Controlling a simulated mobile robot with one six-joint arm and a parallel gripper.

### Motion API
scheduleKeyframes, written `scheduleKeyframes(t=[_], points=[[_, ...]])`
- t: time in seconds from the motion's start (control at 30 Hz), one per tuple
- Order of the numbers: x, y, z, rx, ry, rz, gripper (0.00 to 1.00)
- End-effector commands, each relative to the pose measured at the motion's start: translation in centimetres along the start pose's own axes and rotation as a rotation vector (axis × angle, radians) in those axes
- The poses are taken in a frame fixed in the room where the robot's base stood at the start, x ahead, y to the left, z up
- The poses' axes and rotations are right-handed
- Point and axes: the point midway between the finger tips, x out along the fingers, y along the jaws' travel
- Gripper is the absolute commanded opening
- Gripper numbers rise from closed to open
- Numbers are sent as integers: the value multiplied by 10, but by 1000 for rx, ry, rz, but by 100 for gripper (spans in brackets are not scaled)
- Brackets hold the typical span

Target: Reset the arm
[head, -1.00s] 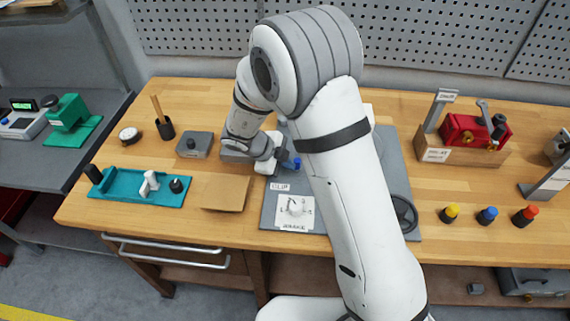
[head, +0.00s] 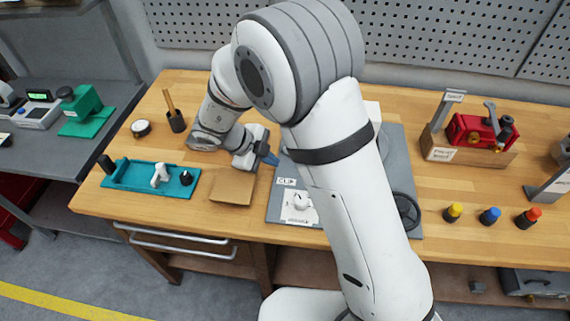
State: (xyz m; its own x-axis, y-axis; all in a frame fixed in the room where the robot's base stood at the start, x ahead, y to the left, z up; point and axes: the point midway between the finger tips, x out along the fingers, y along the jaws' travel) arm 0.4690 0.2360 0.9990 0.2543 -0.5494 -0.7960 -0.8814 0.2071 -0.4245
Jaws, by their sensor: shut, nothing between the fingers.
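My gripper (head: 270,156) is at the end of my white arm, a little above the workbench (head: 105,199), at the left edge of the grey panel (head: 398,150). Its blue-tipped fingers point right and look shut, with nothing seen in them. My arm crosses the middle of the view and hides much of the panel. The panel carries a white dial (head: 300,203) near a "CLIP" label, and a black handwheel (head: 407,209).
A teal tray (head: 133,184) and a brown board (head: 233,186) lie left of the panel. A red valve actuator (head: 478,131) stands on a wooden block at the right. Yellow (head: 453,212), blue (head: 490,215) and red (head: 528,217) knobs stand at the front right.

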Motion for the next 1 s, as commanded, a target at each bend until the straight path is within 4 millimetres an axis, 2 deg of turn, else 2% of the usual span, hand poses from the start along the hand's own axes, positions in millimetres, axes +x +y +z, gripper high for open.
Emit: scheduleKeyframes(t=[0.1,0.2,0.43,0.53,0.57,0.67,0.77,0.8,0.9,1.0], points=[[-17,0,1,0,-3,-1,0],[-26,0,0,1,-1,0,0],[-30,-1,0,1,0,2,0],[-30,-9,-2,1,-20,-19,0],[-30,-16,-3,0,-37,-34,0],[-34,-52,-9,-12,-130,-128,0],[-45,-101,-20,-55,-267,-275,0],[-52,-120,-26,-83,-325,-342,0],[-73,-157,-43,-177,-454,-497,0],[-95,-178,-63,-302,-558,-636,0]])
